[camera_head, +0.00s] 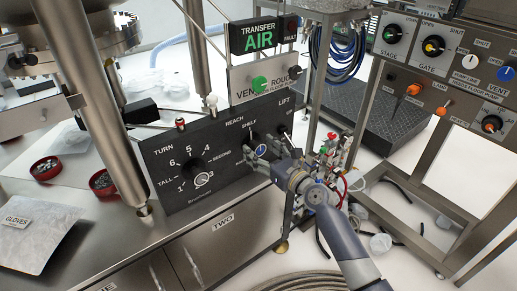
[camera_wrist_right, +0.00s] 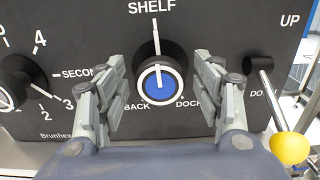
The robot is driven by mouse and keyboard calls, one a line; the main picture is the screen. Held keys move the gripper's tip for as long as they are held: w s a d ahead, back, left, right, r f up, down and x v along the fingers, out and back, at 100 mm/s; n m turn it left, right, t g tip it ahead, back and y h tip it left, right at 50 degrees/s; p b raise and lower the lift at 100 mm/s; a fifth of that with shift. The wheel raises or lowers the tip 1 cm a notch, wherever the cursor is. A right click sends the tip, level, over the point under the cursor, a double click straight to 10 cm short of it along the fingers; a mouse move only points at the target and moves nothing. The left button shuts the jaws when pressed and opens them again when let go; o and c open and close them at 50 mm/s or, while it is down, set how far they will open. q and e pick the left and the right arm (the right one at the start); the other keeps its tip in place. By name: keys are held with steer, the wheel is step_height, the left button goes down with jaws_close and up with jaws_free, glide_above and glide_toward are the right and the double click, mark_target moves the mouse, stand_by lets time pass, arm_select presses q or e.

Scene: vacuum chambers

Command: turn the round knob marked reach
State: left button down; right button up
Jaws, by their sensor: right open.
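The reach knob (camera_head: 261,151) is a round dark knob with a blue cap on the black panel, below the words REACH and SHELF. In the right wrist view the knob (camera_wrist_right: 158,84) faces me in the middle, its white pointer line upright toward SHELF. BACK is printed at its lower left and the partly covered DOCK at its lower right. My right gripper (camera_wrist_right: 160,92) is open, with one finger on each side of the knob and a visible gap to it on both sides. In the head view the gripper (camera_head: 263,158) partly hides the knob. My left gripper is out of view.
The TURN dial (camera_head: 201,179) is left of the knob on the same panel (camera_head: 165,152). A lift lever with a yellow ball (camera_wrist_right: 290,148) stands close on the right. A steel post (camera_head: 105,95) rises at the left. Another control panel (camera_head: 440,65) is at right.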

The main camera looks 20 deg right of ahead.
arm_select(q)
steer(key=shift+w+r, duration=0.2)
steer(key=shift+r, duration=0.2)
arm_select(e)
steer(key=shift+w+a, duration=0.25)
steer(key=shift+w, duration=0.4)
steer(key=c, duration=1)
steer(key=shift+n, duration=0.3)
